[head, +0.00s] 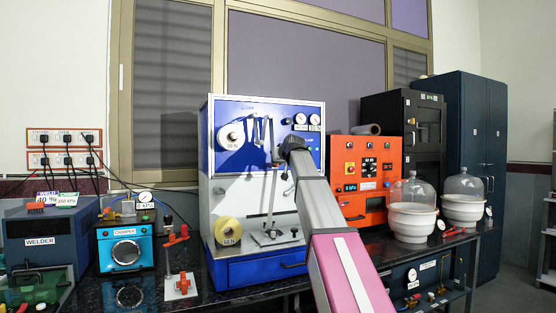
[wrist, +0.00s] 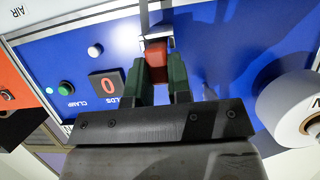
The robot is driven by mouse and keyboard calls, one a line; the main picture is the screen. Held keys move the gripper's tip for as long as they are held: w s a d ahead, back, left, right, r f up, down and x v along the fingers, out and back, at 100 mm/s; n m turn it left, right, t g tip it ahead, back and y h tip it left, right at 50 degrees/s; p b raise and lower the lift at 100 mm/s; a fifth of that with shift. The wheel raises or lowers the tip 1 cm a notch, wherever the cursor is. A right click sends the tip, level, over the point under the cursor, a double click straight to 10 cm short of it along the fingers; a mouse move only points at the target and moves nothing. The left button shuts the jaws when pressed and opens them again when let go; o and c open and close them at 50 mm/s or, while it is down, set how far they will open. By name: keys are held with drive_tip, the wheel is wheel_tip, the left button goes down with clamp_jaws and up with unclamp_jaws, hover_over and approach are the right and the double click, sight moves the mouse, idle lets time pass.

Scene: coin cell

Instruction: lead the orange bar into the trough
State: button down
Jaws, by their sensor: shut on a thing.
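My gripper (wrist: 158,82) shows in the wrist view with its two dark green fingers shut on the orange bar (wrist: 156,58). The bar's red-orange end sticks out between the fingertips, in front of a blue panel. A narrow pale metal channel (wrist: 155,20) lies just beyond the bar; I cannot tell whether it is the trough or whether the bar touches it. In the head view, my gripper (head: 290,146) is at the upper face of the blue and white machine (head: 275,213). My arm hides part of the machine there.
A white roll (wrist: 295,108) juts out close to the right of my gripper in the wrist view. A yellow spool (head: 228,231) sits low on the machine. The orange cabinet (head: 348,158) and glass domes (head: 413,190) stand to the right, a red clamp stand (head: 181,284) to the left.

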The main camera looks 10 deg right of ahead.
drive_tip(key=c, duration=1)
unclamp_jaws()
drive_tip(key=shift+s, duration=0.1)
